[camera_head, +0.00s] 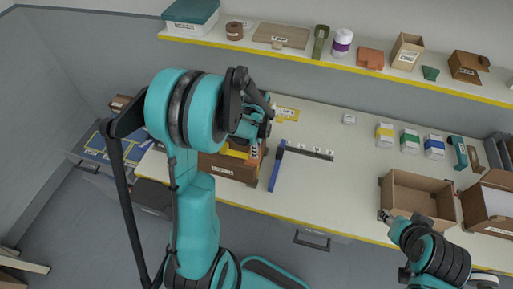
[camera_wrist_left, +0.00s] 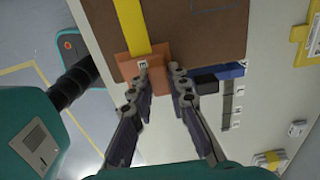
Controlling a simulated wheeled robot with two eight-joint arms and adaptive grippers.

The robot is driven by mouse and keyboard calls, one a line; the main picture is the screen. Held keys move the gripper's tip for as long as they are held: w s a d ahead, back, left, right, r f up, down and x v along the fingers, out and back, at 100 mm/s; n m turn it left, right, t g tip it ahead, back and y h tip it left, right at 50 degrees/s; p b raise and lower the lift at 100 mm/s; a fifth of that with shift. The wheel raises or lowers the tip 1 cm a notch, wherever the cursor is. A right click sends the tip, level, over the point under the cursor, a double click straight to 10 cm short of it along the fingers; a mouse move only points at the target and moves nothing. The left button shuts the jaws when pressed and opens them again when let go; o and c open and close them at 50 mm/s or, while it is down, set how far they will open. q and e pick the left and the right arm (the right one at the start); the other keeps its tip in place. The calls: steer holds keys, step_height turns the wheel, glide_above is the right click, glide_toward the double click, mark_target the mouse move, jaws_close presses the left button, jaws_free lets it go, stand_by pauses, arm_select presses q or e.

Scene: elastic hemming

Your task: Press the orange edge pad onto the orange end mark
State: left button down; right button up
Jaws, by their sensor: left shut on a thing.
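The orange edge pad (camera_wrist_left: 156,60) shows between and under the fingertips of my left gripper (camera_wrist_left: 159,68) in the left wrist view, at the end of a yellow strip (camera_wrist_left: 137,25) by a brown surface (camera_wrist_left: 195,25). My left gripper is shut on the pad. In the head view, my left gripper (camera_head: 263,137) is over the right end of a brown labelled box (camera_head: 228,168), with a bit of orange (camera_head: 254,153) below it. I cannot tell the orange end mark apart from the pad. My right gripper (camera_head: 387,216) is beside an open cardboard box; its fingers are too small to read.
A blue-handled tool (camera_head: 276,168) and a dark labelled rail (camera_head: 309,152) lie just right of the brown box. The open cardboard box (camera_head: 401,195) stands at the right. Several small packs (camera_head: 410,140) stand at the back.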

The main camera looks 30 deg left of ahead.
arm_select(q)
steer(key=c, duration=1.4)
jaws_free()
step_height(320, 180, up, 12)
steer(key=shift+f, duration=0.1)
steer(key=s+d+f+n+t+b, duration=0.7)
steer(key=s+d+f+n+b, duration=0.3)
steer(key=n+b, duration=0.5)
steer(key=shift+s+d+f, duration=0.2)
steer(key=shift+s+d, duration=0.1)
steer(key=shift+s, duration=0.2)
